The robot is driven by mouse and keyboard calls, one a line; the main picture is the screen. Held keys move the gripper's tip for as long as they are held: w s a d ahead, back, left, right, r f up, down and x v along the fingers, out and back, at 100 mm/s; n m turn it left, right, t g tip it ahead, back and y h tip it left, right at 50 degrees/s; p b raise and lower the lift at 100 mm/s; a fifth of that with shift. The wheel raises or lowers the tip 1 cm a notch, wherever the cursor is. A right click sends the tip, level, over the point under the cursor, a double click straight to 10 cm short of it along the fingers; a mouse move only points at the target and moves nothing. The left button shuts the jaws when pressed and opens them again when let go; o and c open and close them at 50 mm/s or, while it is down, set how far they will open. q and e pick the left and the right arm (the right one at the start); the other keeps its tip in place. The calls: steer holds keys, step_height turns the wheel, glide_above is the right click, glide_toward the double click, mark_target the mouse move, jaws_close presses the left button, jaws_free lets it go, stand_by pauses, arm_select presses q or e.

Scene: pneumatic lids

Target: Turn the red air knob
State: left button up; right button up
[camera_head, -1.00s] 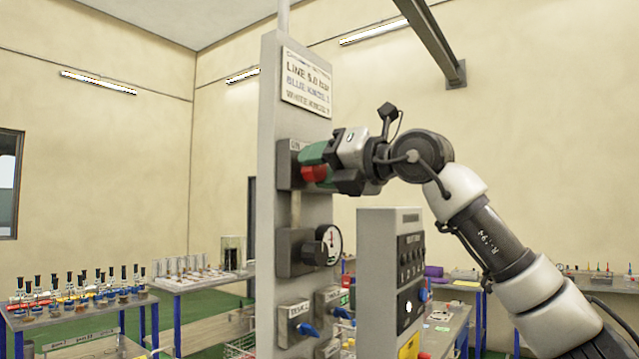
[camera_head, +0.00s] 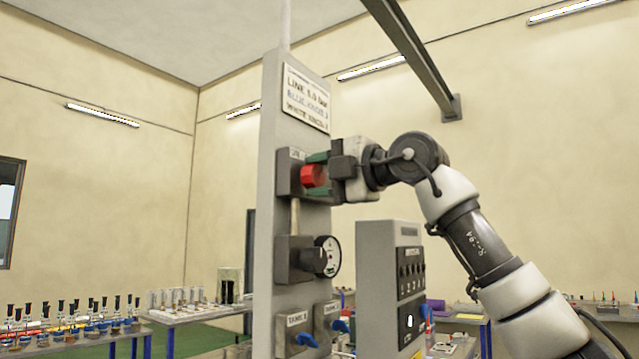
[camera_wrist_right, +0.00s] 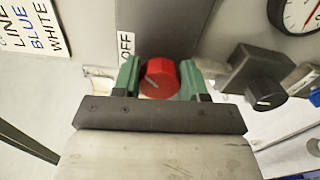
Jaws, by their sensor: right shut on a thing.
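The red air knob (camera_head: 313,176) sits on a dark block (camera_head: 287,172) high on the grey upright panel (camera_head: 268,110). In the right wrist view the knob (camera_wrist_right: 159,78) lies between the two green fingers of my right gripper (camera_wrist_right: 160,80), with a pale pointer line on its face. My right gripper (camera_head: 318,174) is shut on the knob from the right side. An "OFF" label (camera_wrist_right: 126,46) shows beside the knob in the wrist view. My left gripper is not in view.
Below the knob are a black regulator with a round gauge (camera_head: 327,256) and two blue-handled valves (camera_head: 306,340). A grey control box (camera_head: 377,270) stands just right of the panel. Benches with bottles (camera_head: 75,325) are at the left.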

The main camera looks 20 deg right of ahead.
steer(key=shift+m, duration=0.5)
steer(key=o, duration=0.9)
steer(key=shift+s+d+f+b, duration=0.1)
steer(key=shift+s+d+b, duration=0.25)
steer(key=shift+b, duration=0.2)
steer(key=b+v, duration=0.3)
steer(key=v, duration=0.6)
steer(key=shift+s+d, duration=0.25)
steer(key=shift+s, duration=0.1)
